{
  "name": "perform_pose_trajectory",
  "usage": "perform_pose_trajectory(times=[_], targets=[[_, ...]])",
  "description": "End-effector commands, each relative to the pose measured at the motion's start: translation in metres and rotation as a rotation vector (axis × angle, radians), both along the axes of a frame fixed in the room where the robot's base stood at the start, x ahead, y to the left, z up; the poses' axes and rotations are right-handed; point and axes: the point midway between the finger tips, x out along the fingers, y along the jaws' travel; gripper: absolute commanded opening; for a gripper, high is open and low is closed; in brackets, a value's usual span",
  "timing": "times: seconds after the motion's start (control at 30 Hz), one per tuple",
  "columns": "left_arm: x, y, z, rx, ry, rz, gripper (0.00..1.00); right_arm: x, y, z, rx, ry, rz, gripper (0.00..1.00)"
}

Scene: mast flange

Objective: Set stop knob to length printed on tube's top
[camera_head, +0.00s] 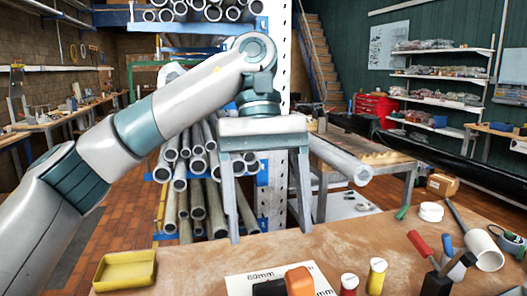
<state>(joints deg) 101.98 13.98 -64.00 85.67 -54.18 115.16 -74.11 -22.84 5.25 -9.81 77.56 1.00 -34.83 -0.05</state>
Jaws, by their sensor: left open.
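My left arm comes in from the left, and its left gripper (270,234) points down over the far edge of the workbench. Its two long fingers are wide apart with nothing between them. A grey metal tube (345,164) shows behind and to the right of the gripper, its open end facing me; its left part is hidden. No print on it can be read. An orange and black piece (285,283) lies on a white sheet marked "60mm" (255,277) at the front edge; I cannot tell whether it is the stop knob. My right gripper is not seen.
A pipe rack stands behind the gripper.

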Motion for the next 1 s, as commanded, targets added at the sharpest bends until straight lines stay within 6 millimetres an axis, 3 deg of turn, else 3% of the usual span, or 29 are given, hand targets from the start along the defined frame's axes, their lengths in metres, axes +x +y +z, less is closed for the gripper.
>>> perform_pose_trajectory(times=[0.2, 0.5, 1.0], targets=[[0.015, 0.005, 0.040, 0.000, -0.003, 0.005, 0.75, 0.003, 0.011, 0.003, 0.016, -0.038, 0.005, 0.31], [0.030, 0.009, 0.078, 0.001, -0.001, 0.002, 0.75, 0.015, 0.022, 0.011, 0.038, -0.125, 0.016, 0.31], [0.034, 0.010, 0.085, -0.001, 0.000, -0.001, 0.75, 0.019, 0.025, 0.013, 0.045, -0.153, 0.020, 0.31]])
